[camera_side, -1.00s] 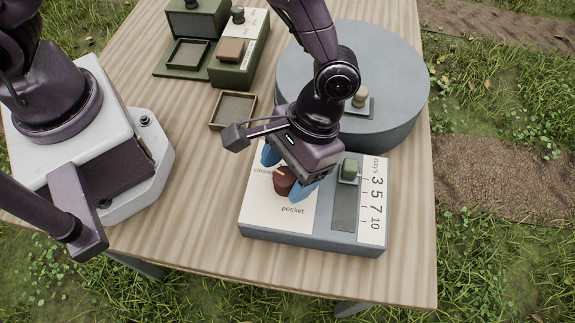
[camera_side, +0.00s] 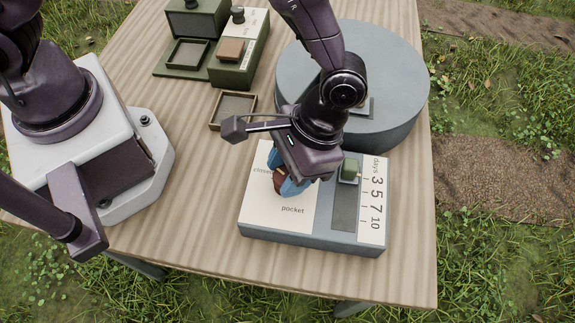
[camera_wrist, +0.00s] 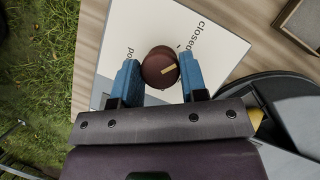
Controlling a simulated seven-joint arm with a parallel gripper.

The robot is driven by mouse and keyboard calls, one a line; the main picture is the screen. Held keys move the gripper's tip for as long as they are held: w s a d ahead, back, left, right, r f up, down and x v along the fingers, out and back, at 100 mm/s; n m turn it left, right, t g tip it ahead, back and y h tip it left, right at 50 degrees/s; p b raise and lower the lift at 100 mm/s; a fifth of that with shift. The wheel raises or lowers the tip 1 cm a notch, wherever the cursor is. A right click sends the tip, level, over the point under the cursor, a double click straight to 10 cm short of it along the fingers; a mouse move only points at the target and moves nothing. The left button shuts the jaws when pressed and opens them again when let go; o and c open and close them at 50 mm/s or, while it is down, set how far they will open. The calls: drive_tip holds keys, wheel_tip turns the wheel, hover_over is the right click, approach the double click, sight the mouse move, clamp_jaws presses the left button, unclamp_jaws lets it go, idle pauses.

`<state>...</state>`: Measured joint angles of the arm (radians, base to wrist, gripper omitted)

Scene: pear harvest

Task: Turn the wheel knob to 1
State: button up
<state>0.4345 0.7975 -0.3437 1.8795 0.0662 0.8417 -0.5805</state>
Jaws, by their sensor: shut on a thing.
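A dark red round knob (camera_wrist: 158,67) with a pale pointer line stands on the white panel of a grey box (camera_side: 312,238). In the wrist view the pointer slants towards the "closed" lettering; "pocket" is on the other side, partly covered. No "1" is readable. My gripper (camera_wrist: 157,75) is shut on the knob, with one blue finger at each side. In the side view my gripper (camera_side: 288,180) hides most of the knob (camera_side: 281,188).
A green slider knob (camera_side: 349,170) sits beside a scale of days, right of my gripper. A large grey drum (camera_side: 405,85) stands behind. A small brown tray (camera_side: 233,94) and green boxes (camera_side: 240,70) are at the back left.

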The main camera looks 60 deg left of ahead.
drive_tip(key=m+y, duration=0.1)
drive_tip(key=m, duration=0.2)
drive_tip(key=m+t+y, duration=0.1)
drive_tip(key=m, duration=0.2)
drive_tip(key=shift+d+r+m, duration=0.1)
drive_tip(key=shift+d+m, duration=0.05)
drive_tip(key=shift+m, duration=0.15)
idle(0.4)
drive_tip(key=o, duration=0.9)
drive_tip(key=v, duration=1.2)
drive_tip(key=shift+d+r, duration=0.3)
drive_tip(key=shift+r, duration=0.1)
drive_tip(key=shift+s, duration=0.1)
